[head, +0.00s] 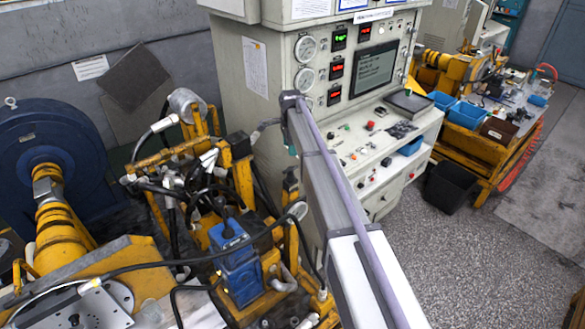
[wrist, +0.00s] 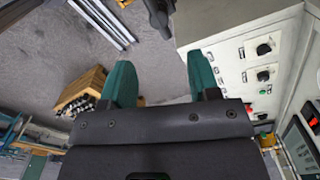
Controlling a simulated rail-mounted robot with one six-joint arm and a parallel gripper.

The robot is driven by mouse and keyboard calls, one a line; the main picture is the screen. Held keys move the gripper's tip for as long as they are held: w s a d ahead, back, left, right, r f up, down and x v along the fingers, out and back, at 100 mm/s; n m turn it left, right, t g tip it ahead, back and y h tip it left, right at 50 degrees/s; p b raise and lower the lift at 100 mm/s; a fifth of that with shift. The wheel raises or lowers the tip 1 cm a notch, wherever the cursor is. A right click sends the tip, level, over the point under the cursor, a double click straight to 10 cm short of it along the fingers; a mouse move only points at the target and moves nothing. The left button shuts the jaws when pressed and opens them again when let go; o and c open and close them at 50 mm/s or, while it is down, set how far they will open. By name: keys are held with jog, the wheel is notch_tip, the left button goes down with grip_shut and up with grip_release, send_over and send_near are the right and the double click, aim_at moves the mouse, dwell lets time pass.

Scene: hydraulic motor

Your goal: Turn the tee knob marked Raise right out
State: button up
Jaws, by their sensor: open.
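My gripper (wrist: 161,80) shows in the wrist view with two green fingers spread apart and nothing between them. In the head view, my arm reaches up to the control cabinet and mostly hides the gripper. In the wrist view, a light panel to the right of the fingers carries a black knob (wrist: 263,48) and another black knob (wrist: 263,75) below it. Both are apart from the fingers. Their markings are too small to read, so I cannot tell which control is marked Raise.
The control cabinet (head: 265,95) has gauges, displays and a sloping control desk (head: 410,140). Yellow hydraulic machinery with hoses and a blue block (head: 236,262) stands left of my arm. A black bin (head: 450,187) stands right of the desk. Grey floor (head: 470,265) at right is open.

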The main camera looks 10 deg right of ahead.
aim_at(291, 167)
notch_tip(291, 167, down, 10)
jog(key=b, duration=0.9)
jog(key=shift+f+b, duration=0.2)
jog(key=shift+b, duration=0.15)
jog(key=shift+r, duration=0.1)
jog(key=shift+c, duration=0.4)
jog(key=c, duration=0.9)
